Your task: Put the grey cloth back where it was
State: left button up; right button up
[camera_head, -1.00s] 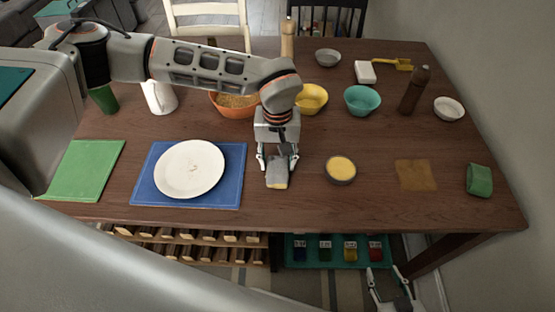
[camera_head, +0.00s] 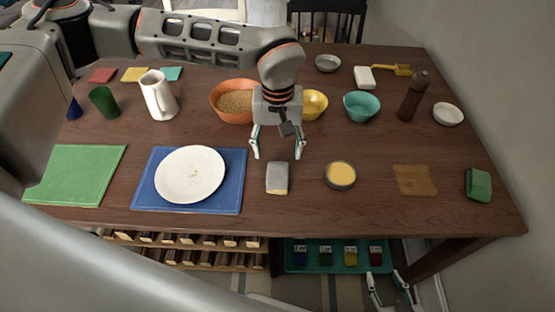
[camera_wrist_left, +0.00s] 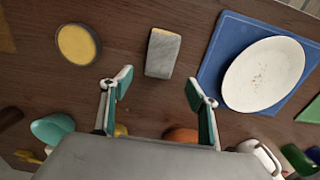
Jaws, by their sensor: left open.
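The grey cloth (camera_head: 277,176) is a small folded block with a pale yellow near edge. It lies on the wooden table between the blue mat (camera_head: 232,197) and the small bowl with yellow contents (camera_head: 340,175). It also shows in the left wrist view (camera_wrist_left: 163,54). My left gripper (camera_head: 277,152) is open and empty, just behind the cloth and apart from it; its spread fingers also show in the left wrist view (camera_wrist_left: 160,82). My right gripper (camera_head: 386,277) is low at the bottom, beyond the table's front edge, with its fingers apart and nothing between them.
A white plate (camera_head: 190,174) lies on the blue mat. A brown cloth (camera_head: 415,180) and a green folded cloth (camera_head: 479,185) lie at the right. Orange (camera_head: 232,102), yellow (camera_head: 314,104) and teal (camera_head: 361,106) bowls stand behind. Table around the grey cloth is bare.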

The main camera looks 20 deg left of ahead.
aim_at(277, 167)
pick_arm(q)
jog(key=shift+r, duration=2.4)
jog(key=shift+s, duration=0.1)
